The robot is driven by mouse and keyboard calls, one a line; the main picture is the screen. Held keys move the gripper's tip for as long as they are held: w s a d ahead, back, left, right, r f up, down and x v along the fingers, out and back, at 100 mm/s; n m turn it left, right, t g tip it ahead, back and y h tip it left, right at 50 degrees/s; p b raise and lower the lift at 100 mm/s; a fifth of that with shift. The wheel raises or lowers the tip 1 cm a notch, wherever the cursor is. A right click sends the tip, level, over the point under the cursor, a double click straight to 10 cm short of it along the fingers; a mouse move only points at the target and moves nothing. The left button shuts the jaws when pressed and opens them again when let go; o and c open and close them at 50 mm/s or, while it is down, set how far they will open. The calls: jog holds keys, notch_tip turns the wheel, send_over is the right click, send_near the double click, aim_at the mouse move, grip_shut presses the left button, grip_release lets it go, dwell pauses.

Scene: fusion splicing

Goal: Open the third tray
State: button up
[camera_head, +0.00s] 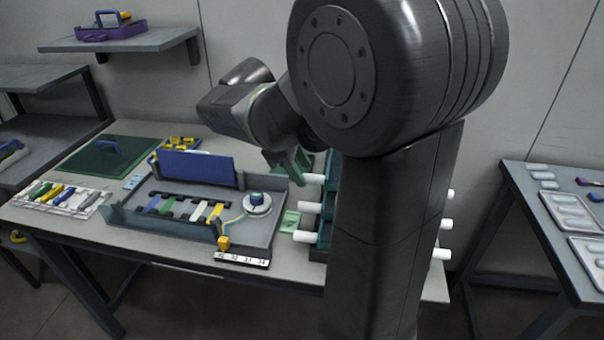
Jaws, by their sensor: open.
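A stack of dark teal trays (325,232) stands on the right part of the workbench, mostly hidden behind my arm. White handles stick out on its left side: an upper handle (313,179), a middle handle (309,207) and a lower handle (305,236). More white handles (446,224) show to the right of my arm. No labels show which tray is the third. My gripper (287,164) is open, pointing down just left of and above the upper handle. Its fingertips are small and partly hidden, so contact with the handle cannot be told.
A grey open case (128,222) with a blue lid panel (197,167) and colored pieces sits left of the trays. A green mat (80,160) and a white rack (50,206) lie farther left. A numbered strip (242,259) lies at the front edge. Another table (525,215) stands right.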

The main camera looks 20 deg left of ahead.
jog(key=shift+w+d+f, duration=0.2)
jog(key=shift+d+f, duration=0.05)
jog(key=shift+f, duration=0.4)
grip_shut()
jog(key=shift+r, duration=0.1)
